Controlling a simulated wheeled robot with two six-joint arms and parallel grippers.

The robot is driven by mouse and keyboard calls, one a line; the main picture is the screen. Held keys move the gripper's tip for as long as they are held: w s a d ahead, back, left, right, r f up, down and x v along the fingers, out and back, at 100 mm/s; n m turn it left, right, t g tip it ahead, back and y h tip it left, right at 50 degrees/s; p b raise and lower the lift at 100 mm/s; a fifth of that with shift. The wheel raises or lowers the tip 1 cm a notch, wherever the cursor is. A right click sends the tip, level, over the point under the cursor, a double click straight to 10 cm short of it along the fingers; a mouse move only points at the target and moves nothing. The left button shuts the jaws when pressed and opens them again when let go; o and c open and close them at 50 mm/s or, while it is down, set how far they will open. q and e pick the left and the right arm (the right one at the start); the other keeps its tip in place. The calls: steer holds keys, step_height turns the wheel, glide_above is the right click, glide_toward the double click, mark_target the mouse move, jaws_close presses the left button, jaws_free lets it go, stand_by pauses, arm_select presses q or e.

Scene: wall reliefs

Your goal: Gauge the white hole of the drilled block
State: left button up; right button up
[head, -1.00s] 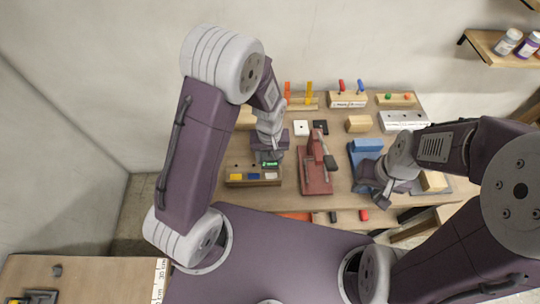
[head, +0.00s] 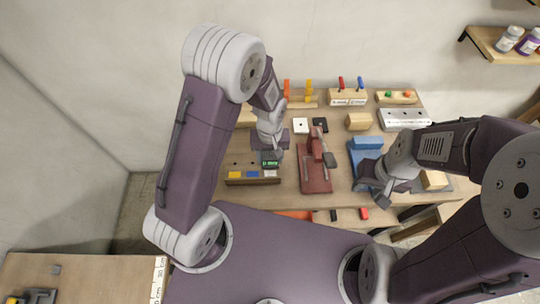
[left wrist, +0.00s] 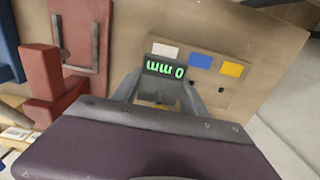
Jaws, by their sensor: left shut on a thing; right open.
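The drilled block (head: 253,182) is wooden, with yellow, blue and white labels, at the table's left front. The block (left wrist: 214,75) also shows in the left wrist view, where two dark holes are visible near the blue and yellow labels. The white label (left wrist: 165,50) is clear, but its hole is hidden behind the gauge and gripper. My left gripper (left wrist: 162,92) is shut on a gauge (left wrist: 165,69) with a green display that reads 0 mm, upside down. The gauge (head: 270,158) is at the white end; I cannot tell whether its tip is in the hole. My right gripper (head: 388,194) is open and empty.
A red fixture (head: 316,170) stands close to the right of the block. A blue fixture (head: 366,150) is further right, near my right gripper. Pegged wooden blocks (head: 348,97) and a grey holed bar (head: 403,119) stand at the back.

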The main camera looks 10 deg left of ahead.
arm_select(q)
steer(key=shift+f, duration=0.5)
steer(key=o, duration=1.6)
steer(key=shift+o, duration=0.2)
steer(key=shift+r, duration=0.1)
step_height(320, 180, up, 9)
steer(key=shift+b, duration=0.45)
